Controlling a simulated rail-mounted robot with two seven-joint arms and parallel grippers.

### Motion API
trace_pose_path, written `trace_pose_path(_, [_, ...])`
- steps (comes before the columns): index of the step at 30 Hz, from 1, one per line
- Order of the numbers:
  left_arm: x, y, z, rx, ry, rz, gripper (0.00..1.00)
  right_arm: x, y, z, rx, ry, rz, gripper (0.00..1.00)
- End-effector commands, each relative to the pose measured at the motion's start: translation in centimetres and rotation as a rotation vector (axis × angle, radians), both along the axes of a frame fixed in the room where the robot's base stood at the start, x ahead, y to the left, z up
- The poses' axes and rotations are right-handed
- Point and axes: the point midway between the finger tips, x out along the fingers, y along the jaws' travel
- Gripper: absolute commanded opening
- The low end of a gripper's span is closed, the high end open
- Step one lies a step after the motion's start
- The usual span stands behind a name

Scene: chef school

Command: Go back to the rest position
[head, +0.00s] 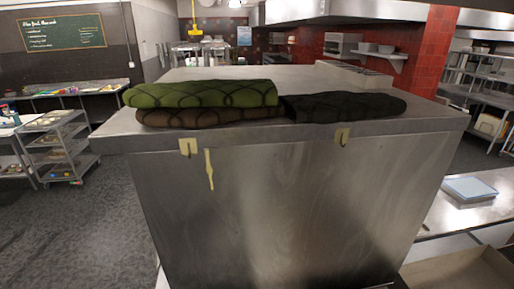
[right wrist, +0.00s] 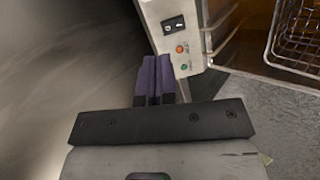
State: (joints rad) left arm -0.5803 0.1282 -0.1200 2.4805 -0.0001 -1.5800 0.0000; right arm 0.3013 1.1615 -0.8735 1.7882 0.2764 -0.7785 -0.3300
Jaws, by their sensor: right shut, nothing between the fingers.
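My right gripper (right wrist: 158,80) shows in the right wrist view with its two purple-grey fingers together and nothing between them. Its fingertips are close in the picture to a white appliance panel (right wrist: 178,35) with a black switch and red and green lights; I cannot tell whether they touch. Neither gripper shows in the head view. My left gripper is in no view.
A steel block (head: 300,210) fills the middle of the head view. On it lie folded green (head: 200,94), brown (head: 225,117) and black (head: 345,106) cloths. A yellow utensil (head: 209,168) hangs from a front hook. A wire basket (right wrist: 300,35) is beside the appliance. Open floor (head: 75,225) lies left.

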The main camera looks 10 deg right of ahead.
Motion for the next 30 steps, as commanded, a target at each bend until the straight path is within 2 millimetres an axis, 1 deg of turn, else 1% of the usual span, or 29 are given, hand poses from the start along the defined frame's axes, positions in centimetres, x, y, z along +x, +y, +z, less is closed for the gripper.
trace_pose_path(1, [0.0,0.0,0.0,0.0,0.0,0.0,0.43,-0.4,-0.5,0.1,-0.019,0.013,-0.054,0.0])
trace_pose_path(4, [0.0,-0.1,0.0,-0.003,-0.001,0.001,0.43,-1.1,-0.5,1.1,-0.057,0.019,-0.152,0.0])
trace_pose_path(5, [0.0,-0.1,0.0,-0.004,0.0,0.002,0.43,-1.1,-0.5,1.9,-0.063,0.009,-0.18,0.0])
trace_pose_path(6, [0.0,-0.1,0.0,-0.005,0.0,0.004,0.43,-1.0,-0.3,3.0,-0.071,-0.009,-0.215,0.0])
trace_pose_path(8, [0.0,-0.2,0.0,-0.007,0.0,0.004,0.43,-0.7,0.5,4.8,-0.069,-0.044,-0.262,0.0])
trace_pose_path(9, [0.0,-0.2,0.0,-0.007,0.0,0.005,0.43,-0.4,1.7,6.0,-0.052,-0.07,-0.289,0.0])
trace_pose_path(11, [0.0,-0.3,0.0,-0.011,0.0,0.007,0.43,0.0,3.6,7.7,-0.018,-0.113,-0.325,0.0])
trace_pose_path(12, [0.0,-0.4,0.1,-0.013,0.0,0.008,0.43,0.0,5.0,8.7,0.01,-0.134,-0.348,0.0])
trace_pose_path(15, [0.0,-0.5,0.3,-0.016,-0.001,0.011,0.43,-0.7,8.8,10.5,0.102,-0.171,-0.401,0.0])
trace_pose_path(17, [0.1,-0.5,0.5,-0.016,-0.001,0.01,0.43,-1.5,10.8,11.2,0.161,-0.18,-0.431,0.0])
trace_pose_path(18, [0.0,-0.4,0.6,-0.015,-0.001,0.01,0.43,-2.1,12.2,11.6,0.205,-0.183,-0.452,0.0])
trace_pose_path(20, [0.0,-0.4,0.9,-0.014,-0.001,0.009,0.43,-3.4,14.2,12.0,0.277,-0.18,-0.484,0.0])
trace_pose_path(21, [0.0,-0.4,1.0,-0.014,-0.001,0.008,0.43,-4.4,15.4,12.3,0.327,-0.172,-0.507,0.0])
trace_pose_path(23, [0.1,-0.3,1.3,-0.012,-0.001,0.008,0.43,-6.0,17.0,12.4,0.407,-0.157,-0.544,0.0])
trace_pose_path(24, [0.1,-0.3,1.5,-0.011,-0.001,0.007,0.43,-7.1,18.0,12.4,0.462,-0.144,-0.571,0.0])
trace_pose_path(26, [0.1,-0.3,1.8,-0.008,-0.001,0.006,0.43,-8.9,19.2,12.3,0.543,-0.124,-0.617,0.0])
trace_pose_path(28, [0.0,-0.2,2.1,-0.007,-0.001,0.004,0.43,-11.1,20.3,11.8,0.624,-0.089,-0.68,0.0])
trace_pose_path(30, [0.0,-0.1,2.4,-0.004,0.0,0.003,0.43,-13.4,21.1,10.8,0.689,-0.04,-0.752,0.0])
